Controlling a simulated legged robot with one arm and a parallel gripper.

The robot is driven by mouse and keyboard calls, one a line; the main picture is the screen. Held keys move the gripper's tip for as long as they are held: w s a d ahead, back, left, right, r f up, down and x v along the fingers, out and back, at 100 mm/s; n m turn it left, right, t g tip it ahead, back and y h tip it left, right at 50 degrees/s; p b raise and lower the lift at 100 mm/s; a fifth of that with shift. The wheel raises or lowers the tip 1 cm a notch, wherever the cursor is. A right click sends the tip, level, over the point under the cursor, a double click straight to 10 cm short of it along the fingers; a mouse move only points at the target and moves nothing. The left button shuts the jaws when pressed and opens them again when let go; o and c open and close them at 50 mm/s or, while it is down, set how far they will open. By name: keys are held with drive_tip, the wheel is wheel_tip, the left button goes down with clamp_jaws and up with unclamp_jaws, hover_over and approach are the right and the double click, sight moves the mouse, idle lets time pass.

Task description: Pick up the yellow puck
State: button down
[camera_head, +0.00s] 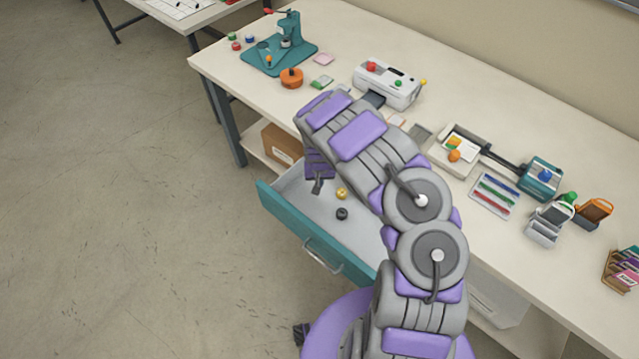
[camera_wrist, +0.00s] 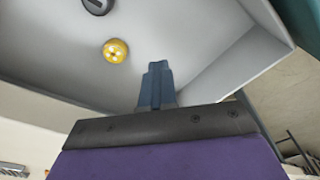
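The yellow puck (camera_head: 341,193) lies on the pale floor of the open drawer (camera_head: 282,221). It also shows in the wrist view (camera_wrist: 115,51), left of the fingers, with a small knob on top. A black puck (camera_head: 342,213) lies near it in the drawer, cut by the top edge of the wrist view (camera_wrist: 98,5). My gripper (camera_head: 317,187) hangs over the drawer, left of the yellow puck in the head view and apart from it. In the wrist view its fingers (camera_wrist: 157,85) overlap, so the gap between them cannot be judged. Nothing shows held.
The drawer has a teal front with a handle (camera_head: 323,255) and stands pulled out under the workbench (camera_head: 352,40). A cardboard box (camera_head: 282,144) is on the lower shelf. The bench holds a teal press (camera_head: 280,50), a white laminator (camera_head: 388,85) and cards. Floor at left is clear.

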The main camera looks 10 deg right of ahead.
drive_tip(key=c, duration=1.8)
unclamp_jaws()
drive_tip(key=shift+d, duration=0.1)
drive_tip(key=o, duration=1.4)
drive_tip(key=shift+r, duration=0.1)
drive_tip(key=r+p, duration=0.1)
drive_tip(key=r, duration=0.4)
drive_tip(key=s+r+p, duration=0.1)
drive_tip(key=r, duration=0.5)
drive_tip(key=s+r, duration=0.1)
drive_tip(key=r, duration=0.5)
drive_tip(key=shift+a+p, duration=0.2)
drive_tip(key=shift+p, duration=0.2)
